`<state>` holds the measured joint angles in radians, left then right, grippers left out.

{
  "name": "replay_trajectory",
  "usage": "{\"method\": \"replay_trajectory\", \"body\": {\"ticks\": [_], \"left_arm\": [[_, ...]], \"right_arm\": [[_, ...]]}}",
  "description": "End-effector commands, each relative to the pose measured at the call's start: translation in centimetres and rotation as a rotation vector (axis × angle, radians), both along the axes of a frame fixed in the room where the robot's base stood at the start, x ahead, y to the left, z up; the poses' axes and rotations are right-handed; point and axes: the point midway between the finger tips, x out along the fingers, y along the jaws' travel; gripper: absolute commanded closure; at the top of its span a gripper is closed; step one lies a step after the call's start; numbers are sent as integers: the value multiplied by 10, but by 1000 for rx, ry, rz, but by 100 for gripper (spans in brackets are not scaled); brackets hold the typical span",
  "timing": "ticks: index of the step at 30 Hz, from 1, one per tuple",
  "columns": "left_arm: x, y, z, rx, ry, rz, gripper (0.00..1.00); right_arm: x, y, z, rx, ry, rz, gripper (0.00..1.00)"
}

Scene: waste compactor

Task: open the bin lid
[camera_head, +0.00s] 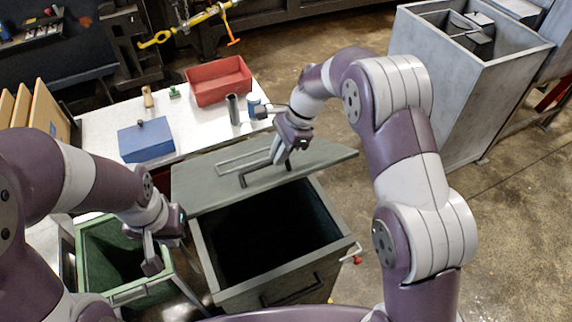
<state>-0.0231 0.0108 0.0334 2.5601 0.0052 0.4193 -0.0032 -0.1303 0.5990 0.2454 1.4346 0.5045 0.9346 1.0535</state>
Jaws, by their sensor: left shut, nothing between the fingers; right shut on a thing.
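The grey bin (212,257) stands in the lower middle, with its dark inside showing. Its lid (325,156) is tilted up at the far side, away from the front rim. My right gripper (278,158) is above the lid and shut on the lid handle (243,180); the exact grip is partly hidden by the fingers. My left gripper (152,262) is shut and empty, left of the grey bin and over the right part of the green bin. I cannot tell whether it touches the green bin.
The green bin (92,240) stands left of the grey bin. Behind is a white table (190,115) with a blue box (145,140), a red tray (219,80) and small items. A tall grey container (440,95) stands at the right. The floor between has free room.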

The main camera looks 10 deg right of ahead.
Motion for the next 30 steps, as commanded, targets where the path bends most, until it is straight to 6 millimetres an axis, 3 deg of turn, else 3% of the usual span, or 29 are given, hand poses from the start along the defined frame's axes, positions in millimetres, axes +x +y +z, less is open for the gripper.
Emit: {"method": "replay_trajectory", "body": {"ticks": [13, 14, 15, 16, 30], "left_arm": [[0, 0, 0, 0, 0, 0, 100], [0, 0, 0, 0, 0, 0, 100], [0, 0, 0, 0, 0, 0, 100], [0, 0, 0, 0, 0, 0, 100], [0, 0, 1, 0, 0, 0, 100]], "right_arm": [[6, 2, 1, 0, -9, -3, 100], [6, 2, 1, 0, -9, -3, 79], [5, 2, 1, 0, -9, -3, 66], [5, 1, 1, 1, -8, -3, 60], [4, 1, 2, 1, -5, -2, 60]]}}
